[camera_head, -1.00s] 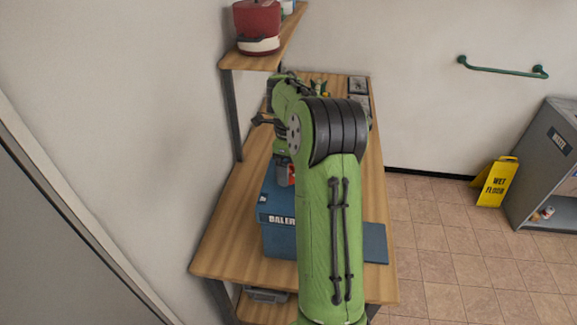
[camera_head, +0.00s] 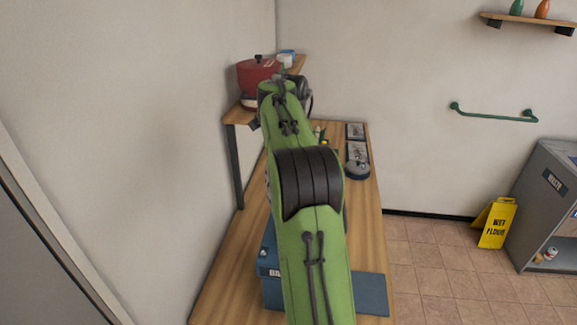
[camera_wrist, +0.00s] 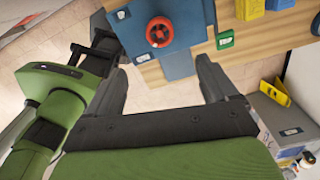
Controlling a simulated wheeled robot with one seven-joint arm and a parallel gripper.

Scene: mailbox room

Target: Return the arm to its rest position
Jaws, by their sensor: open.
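My green arm reaches up and over the wooden table (camera_head: 230,285) in the head view. Its far end is raised near the red pot, and the arm hides most of my gripper there. In the wrist view my gripper (camera_wrist: 162,70) has its two dark fingers spread apart, with nothing between them. Beyond the fingers is a blue object with a red round knob (camera_wrist: 160,32), apart from them. The blue box (camera_head: 270,292) on the table is partly hidden behind my arm in the head view.
A red pot (camera_head: 259,75) stands on the raised wooden shelf at the left, close to my arm's end. A yellow wet-floor sign (camera_head: 497,222) and a grey waste cabinet (camera_head: 545,205) stand at the right. The tiled floor (camera_head: 430,275) between table and sign is clear.

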